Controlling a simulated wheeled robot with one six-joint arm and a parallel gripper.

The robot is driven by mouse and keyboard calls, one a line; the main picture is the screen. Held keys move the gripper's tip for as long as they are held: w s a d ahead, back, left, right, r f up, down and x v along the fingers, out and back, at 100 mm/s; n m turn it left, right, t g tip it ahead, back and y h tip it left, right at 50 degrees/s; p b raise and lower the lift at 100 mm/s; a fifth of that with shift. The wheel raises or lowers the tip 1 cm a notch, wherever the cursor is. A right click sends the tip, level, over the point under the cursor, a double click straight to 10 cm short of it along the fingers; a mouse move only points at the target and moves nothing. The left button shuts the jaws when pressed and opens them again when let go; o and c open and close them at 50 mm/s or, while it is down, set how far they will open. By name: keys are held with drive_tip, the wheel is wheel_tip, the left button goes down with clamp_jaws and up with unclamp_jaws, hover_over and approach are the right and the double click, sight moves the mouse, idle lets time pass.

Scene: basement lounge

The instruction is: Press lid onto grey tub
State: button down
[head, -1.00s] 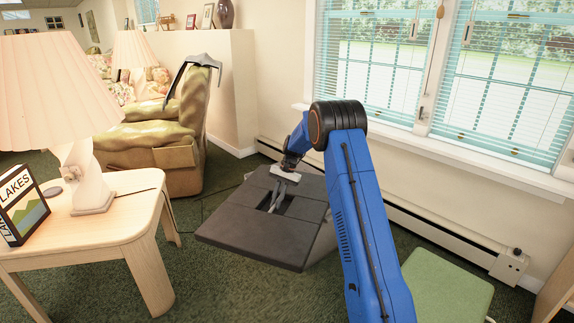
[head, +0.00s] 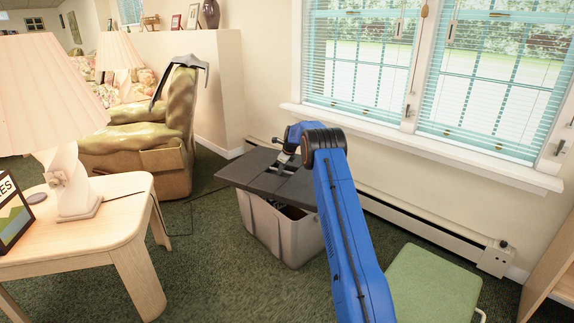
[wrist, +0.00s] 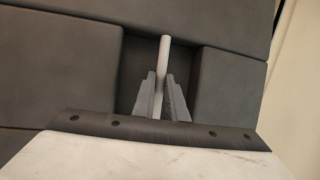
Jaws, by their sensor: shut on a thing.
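The dark grey lid (head: 246,176) is a flat paneled slab with a recess in its middle. In the wrist view the lid (wrist: 60,65) fills most of the picture. My gripper (head: 282,169) is over the recess. In the wrist view my gripper (wrist: 162,78) is shut on a pale bar, the lid's handle (wrist: 165,48). The grey tub (head: 291,241) stands on the carpet under the lid. The lid overhangs the tub's left side, and a dark opening shows under its front edge. My arm hides the lid's right part; contact at the back cannot be told.
A wooden side table (head: 105,210) with a lamp (head: 72,190) stands at the left. A green-topped stool (head: 432,283) is at the lower right. A baseboard heater (head: 425,225) runs along the wall under the window. Carpet is clear in front of the tub.

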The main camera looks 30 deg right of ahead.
sight(287, 175)
drive_tip(key=w+d+m, duration=0.1)
drive_tip(key=w+d+m+h, duration=0.1)
drive_tip(key=d, duration=0.1)
drive_tip(key=w+d+r+m, duration=0.1)
drive_tip(key=d+m, duration=0.1)
drive_tip(key=shift+w+d+h, duration=0.1)
drive_tip(key=shift+w+h, duration=0.2)
drive_tip(key=shift+h, duration=0.1)
wheel_tip(287, 175, down, 7)
idle(0.9)
drive_tip(key=shift+f, duration=0.85)
idle(2.6)
drive_tip(key=c, duration=1.2)
unclamp_jaws()
drive_tip(key=shift+r, duration=0.15)
